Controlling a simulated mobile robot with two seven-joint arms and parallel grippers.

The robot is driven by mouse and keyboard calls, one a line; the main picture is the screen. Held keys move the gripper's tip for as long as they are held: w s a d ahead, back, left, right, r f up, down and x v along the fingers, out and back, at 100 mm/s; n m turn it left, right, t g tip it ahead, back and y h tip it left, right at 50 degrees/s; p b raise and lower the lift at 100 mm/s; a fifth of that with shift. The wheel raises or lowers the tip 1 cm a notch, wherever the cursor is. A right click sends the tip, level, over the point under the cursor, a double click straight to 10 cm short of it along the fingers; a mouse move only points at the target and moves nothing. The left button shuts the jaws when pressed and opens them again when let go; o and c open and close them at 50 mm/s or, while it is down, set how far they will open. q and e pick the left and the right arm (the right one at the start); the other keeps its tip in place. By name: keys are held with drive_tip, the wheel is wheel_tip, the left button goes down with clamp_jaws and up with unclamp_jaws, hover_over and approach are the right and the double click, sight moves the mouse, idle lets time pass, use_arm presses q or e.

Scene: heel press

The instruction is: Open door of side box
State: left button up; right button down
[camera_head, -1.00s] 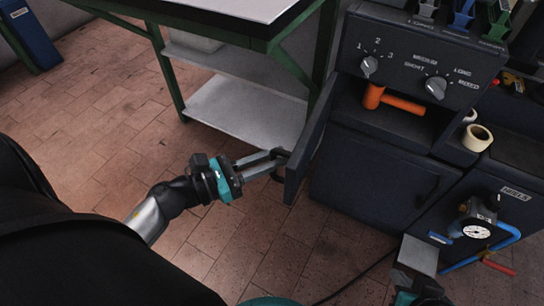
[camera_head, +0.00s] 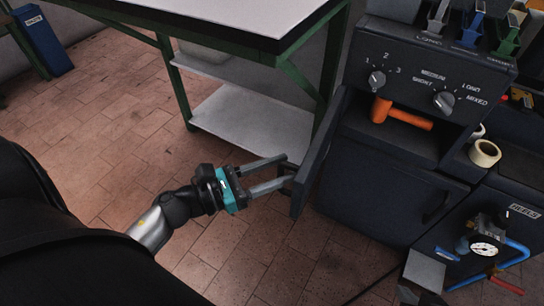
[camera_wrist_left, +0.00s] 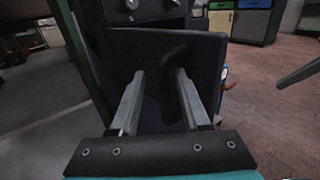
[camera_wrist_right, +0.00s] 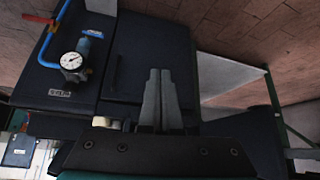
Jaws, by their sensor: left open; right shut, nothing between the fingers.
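The side box (camera_head: 385,140) is the dark cabinet section under the dial panel. Its door (camera_head: 319,155) stands swung out from the left side and shows nearly edge-on in the head view. My left gripper (camera_head: 284,171) is open at the outer face of the door. In the left wrist view, the door panel (camera_wrist_left: 215,55) fills the middle, and its dark curved handle (camera_wrist_left: 172,70) lies between or just beyond my left fingers (camera_wrist_left: 155,78). My right gripper (camera_wrist_right: 160,75) is shut and empty, low in front of the machine.
A green-framed table (camera_head: 240,30) with a lower shelf (camera_head: 245,115) stands left of the door. A second, closed dark door (camera_head: 390,190) with a handle is below the opening. A gauge with blue pipes (camera_head: 485,248) is at the lower right.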

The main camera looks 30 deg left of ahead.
use_arm(q)
drive_tip(key=p+v, duration=0.2)
drive_tip(key=v, duration=1.3)
use_arm(e)
drive_tip(key=shift+s+d+f+g+h, duration=0.3)
drive_tip(key=shift+s+d+f+g, duration=0.1)
drive_tip(key=shift+s+d+g, duration=0.25)
drive_tip(key=shift+s+d+f+g+h, duration=0.3)
drive_tip(key=shift+s+d+f+g, duration=0.05)
drive_tip(key=shift+s+d+g, duration=0.25)
use_arm(q)
drive_tip(key=shift+s, duration=0.15)
